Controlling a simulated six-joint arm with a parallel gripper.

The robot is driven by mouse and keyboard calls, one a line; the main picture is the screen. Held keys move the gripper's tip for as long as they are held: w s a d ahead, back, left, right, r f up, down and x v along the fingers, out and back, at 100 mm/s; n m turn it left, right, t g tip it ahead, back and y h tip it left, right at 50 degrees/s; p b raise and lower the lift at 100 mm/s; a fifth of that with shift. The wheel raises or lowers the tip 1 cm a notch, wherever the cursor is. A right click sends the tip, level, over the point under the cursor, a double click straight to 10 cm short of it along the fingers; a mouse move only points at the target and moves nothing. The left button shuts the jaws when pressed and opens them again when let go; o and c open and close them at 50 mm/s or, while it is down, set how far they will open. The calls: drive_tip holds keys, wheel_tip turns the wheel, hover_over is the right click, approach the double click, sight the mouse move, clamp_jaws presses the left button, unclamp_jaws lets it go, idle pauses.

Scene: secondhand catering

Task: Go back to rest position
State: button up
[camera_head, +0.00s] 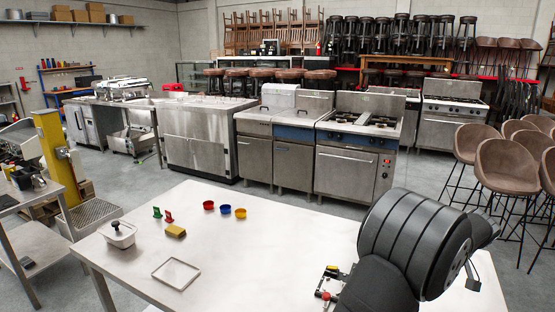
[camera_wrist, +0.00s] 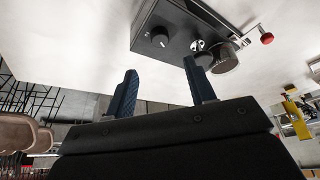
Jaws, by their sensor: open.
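My gripper shows in the wrist view (camera_wrist: 160,92), with its two dark blue fingers spread apart and nothing between them. In the head view my dark arm stands over the right part of the white table (camera_head: 240,270), and the gripper itself is hidden behind it. Beyond the fingers, the wrist view shows a black box-shaped device (camera_wrist: 165,38) with a knob and a metal cylinder, apart from the fingers.
Stools (camera_head: 505,165) stand right.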

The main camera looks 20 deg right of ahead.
drive_tip(key=x, duration=1)
drive_tip(key=shift+w+f, duration=0.15)
drive_tip(key=v, duration=1.8)
drive_tip(key=x, duration=1.8)
drive_tip(key=m+h, duration=0.1)
drive_tip(key=m, duration=0.4)
drive_tip(key=shift+a+h, duration=0.2)
drive_tip(key=shift+h, duration=0.2)
drive_tip(key=shift+w+a+m+g+h, duration=0.1)
drive_tip(key=shift+m+g+h, duration=0.25)
drive_tip(key=shift+m, duration=0.7)
drive_tip(key=shift+a+m+g+h, duration=0.1)
drive_tip(key=shift+m+g+h, duration=0.25)
drive_tip(key=shift+m, duration=0.7)
drive_tip(key=shift+w+m+g+h, duration=0.1)
drive_tip(key=shift+m+g+h, duration=0.2)
drive_tip(key=shift+m, duration=0.75)
drive_tip(key=shift+w+m+g+h, duration=0.1)
drive_tip(key=shift+m+g+h, duration=0.15)
drive_tip(key=shift+m, duration=0.8)
drive_tip(key=shift+m+g, duration=0.75)
drive_tip(key=shift+m, duration=1.15)
